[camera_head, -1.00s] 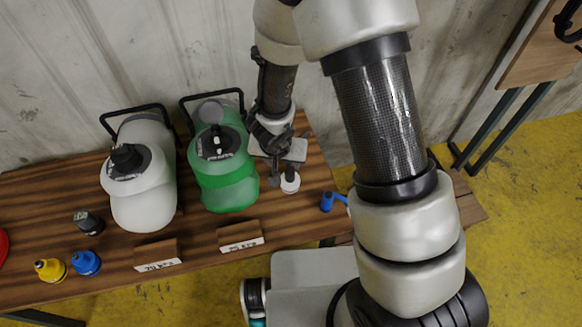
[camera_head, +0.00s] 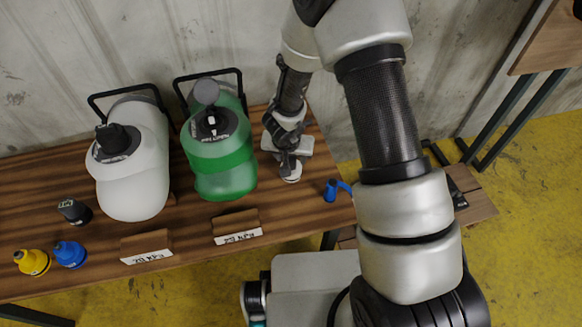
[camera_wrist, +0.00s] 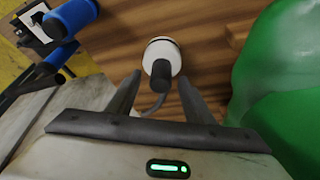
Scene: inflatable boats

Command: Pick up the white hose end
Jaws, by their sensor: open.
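The white hose end (camera_wrist: 161,58) is a short white cylinder with a black stem. It stands on the wooden table between and just beyond my fingertips in the wrist view. In the head view its white base (camera_head: 291,176) shows right of the green container, partly hidden under my gripper (camera_head: 287,163). My gripper also shows in the wrist view (camera_wrist: 160,92). It is open, with one finger on each side of the stem, and I cannot tell whether either touches it. A thin grey hose or cable runs from the stem toward my gripper's palm.
A green container (camera_head: 219,165) stands close to the left of my gripper in the head view. A white container (camera_head: 132,180) is farther left. Yellow (camera_head: 32,262), blue (camera_head: 70,254) and black (camera_head: 74,211) caps are at the left.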

